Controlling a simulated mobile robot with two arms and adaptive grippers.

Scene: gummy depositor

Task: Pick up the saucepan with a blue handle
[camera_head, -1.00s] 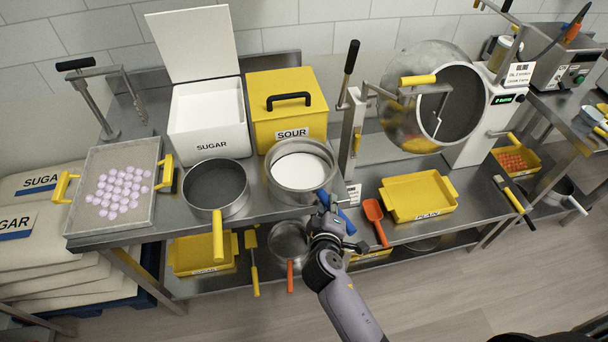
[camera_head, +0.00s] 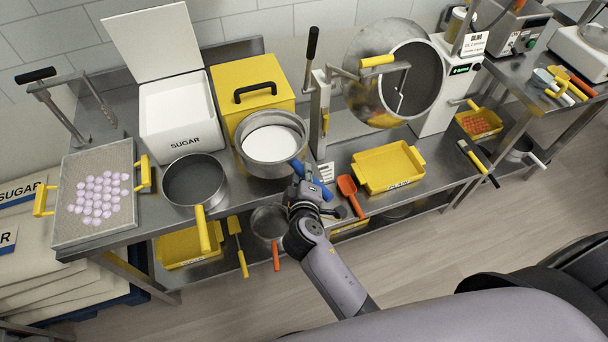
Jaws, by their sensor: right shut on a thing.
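The saucepan with a blue handle (camera_head: 272,167) is a steel pan with white content. It appears raised a little above the steel table, in front of the yellow SOUR box (camera_head: 276,100), and hides that box's label. Its blue handle (camera_head: 318,184) points toward the lower right. My right gripper (camera_head: 309,190) is shut on this handle; the fingertips are partly hidden. My left gripper is not in view.
A yellow-handled saucepan (camera_head: 195,181) stands just left, and the white SUGAR bin (camera_head: 180,125) behind it. A red scoop (camera_head: 350,196) and a yellow tray (camera_head: 388,166) lie to the right. A lever stand (camera_head: 318,120) is close by.

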